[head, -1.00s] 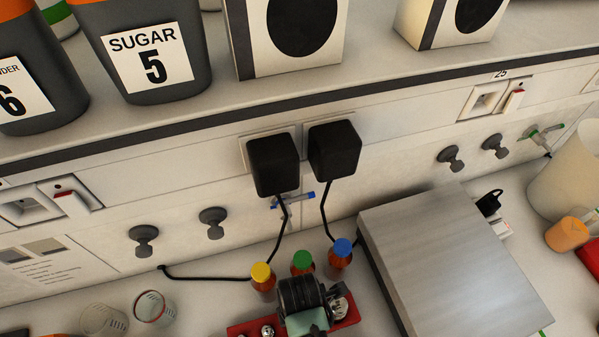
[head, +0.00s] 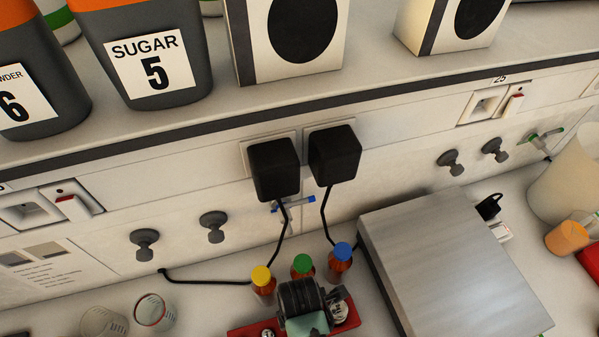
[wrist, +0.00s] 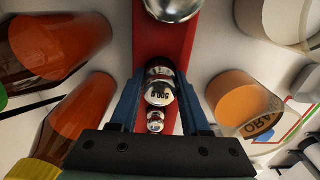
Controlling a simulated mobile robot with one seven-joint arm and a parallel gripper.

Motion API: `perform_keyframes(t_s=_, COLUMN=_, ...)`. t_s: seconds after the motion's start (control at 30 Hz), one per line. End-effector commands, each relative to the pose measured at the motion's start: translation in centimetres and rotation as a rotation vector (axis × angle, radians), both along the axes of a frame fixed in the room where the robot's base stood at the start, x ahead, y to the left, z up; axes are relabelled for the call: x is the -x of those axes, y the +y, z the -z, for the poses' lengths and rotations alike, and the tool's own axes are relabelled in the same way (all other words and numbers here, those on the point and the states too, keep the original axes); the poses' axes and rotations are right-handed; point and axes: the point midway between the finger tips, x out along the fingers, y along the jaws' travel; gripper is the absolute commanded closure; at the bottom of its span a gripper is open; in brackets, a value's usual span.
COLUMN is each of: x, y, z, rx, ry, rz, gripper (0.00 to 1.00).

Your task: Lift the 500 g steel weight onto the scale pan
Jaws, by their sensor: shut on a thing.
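In the head view my gripper (head: 305,305) is over the red block (head: 245,332) and hides the held weight. I cannot tell whether the weight is clear of the block. The scale pan (head: 450,262) is a bare, brushed steel plate to the right.
Bottles with yellow (head: 261,274), green (head: 302,262) and blue (head: 342,250) caps stand just behind my gripper. A larger steel weight (wrist: 172,8) shares the block. Black cables run behind the bottles. Glass beakers (head: 155,309) stand at left, an orange cup (head: 567,238) at right.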

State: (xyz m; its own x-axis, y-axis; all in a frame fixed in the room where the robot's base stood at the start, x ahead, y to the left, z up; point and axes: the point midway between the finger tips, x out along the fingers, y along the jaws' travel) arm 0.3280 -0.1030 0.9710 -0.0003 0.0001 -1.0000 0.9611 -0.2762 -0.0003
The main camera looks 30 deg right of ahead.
Motion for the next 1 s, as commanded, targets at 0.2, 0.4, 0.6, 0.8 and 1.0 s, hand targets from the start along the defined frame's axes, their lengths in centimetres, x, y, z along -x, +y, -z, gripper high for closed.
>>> perform_keyframes(t_s=0.2, x=-0.09, y=-0.02, z=-0.42, rx=0.001, ry=-0.002, rz=0.0, gripper=1.0)
perform_keyframes(t_s=0.4, x=-0.09, y=-0.02, z=-0.64, rx=0.001, ry=-0.002, rz=0.0, gripper=1.0)
perform_keyframes(t_s=0.6, x=-0.1, y=-0.03, z=-0.86, rx=0.001, ry=-0.002, rz=0.0, gripper=1.0)
perform_keyframes(t_s=0.8, x=-0.09, y=-0.03, z=-1.06, rx=0.001, ry=-0.002, rz=0.0, gripper=1.0)
perform_keyframes(t_s=1.0, x=-0.09, y=-0.03, z=-1.04, rx=0.001, ry=-0.002, rz=0.0, gripper=1.0)
